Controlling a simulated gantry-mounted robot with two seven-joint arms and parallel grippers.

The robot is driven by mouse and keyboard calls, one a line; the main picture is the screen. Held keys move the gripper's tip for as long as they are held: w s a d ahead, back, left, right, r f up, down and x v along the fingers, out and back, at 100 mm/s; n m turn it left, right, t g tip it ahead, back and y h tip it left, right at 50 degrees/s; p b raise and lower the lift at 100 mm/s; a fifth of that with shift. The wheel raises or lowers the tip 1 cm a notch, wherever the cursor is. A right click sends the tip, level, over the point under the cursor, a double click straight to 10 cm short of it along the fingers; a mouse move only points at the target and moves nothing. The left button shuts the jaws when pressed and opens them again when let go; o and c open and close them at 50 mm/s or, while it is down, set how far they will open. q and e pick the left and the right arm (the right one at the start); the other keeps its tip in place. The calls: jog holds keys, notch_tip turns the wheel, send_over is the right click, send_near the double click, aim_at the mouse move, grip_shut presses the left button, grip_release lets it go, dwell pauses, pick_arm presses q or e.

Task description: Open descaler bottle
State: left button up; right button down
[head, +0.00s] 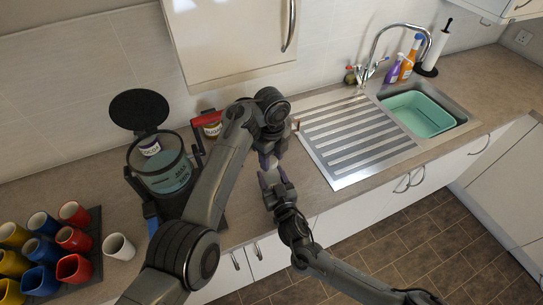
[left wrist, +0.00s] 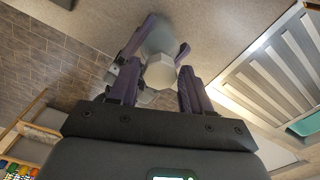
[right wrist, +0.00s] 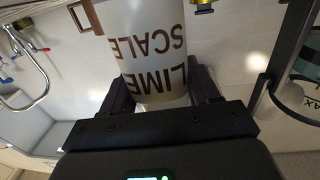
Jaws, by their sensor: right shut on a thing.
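The descaler bottle is white with brown "LIME SCALE" lettering, upside down in the right wrist view (right wrist: 150,45). My right gripper (right wrist: 160,85) is shut on its body, one finger on each side. The left wrist view shows the pale, faceted cap (left wrist: 160,72) pointing toward my left gripper (left wrist: 158,88). My left gripper is open, its fingers apart on either side of the cap, with gaps visible. In the head view my left gripper (head: 266,160) is just above my right gripper (head: 272,185), over the counter's front area; the bottle is mostly hidden there.
A machine with a raised black lid and clear tank (head: 165,170) stands behind my left arm. A tray of coloured cups (head: 95,255) and a white cup (head: 118,247) are at left. The drainer (head: 360,135) and sink with green basin (head: 420,115) are at right.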

pick_arm(q)
jog(key=c, duration=0.8)
jog(key=n, duration=1)
jog(key=o, duration=1.1)
jog(key=shift+o, duration=0.2)
jog(key=shift+r, duration=0.1)
